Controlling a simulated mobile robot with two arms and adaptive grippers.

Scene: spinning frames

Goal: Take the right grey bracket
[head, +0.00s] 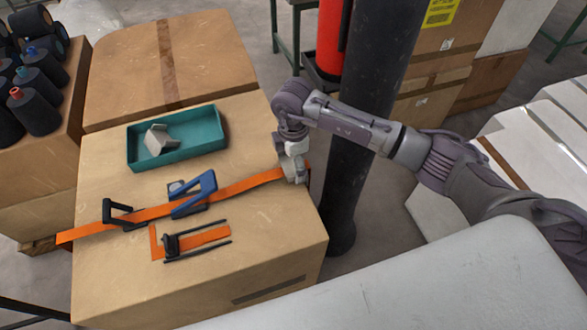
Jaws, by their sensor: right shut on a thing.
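My right gripper (292,168) is at the right edge of the large cardboard box, pointing down. It is shut on a pale grey piece that looks like the right grey bracket; the gripper and arm hide much of it, so its outline is unclear. The orange strap (245,185) runs behind or under the gripper there; I cannot tell if they touch. Another light grey bracket (158,142) lies tilted in the teal tray (214,150), to the left of my gripper. My left gripper is not in view.
On the box top (120,290) are a blue-handled buckle (195,196), a black buckle (116,211) and a black part with rods (172,244) on orange webbing. Dark spools (38,112) stand at the left. A black column (360,150) rises close behind my arm.

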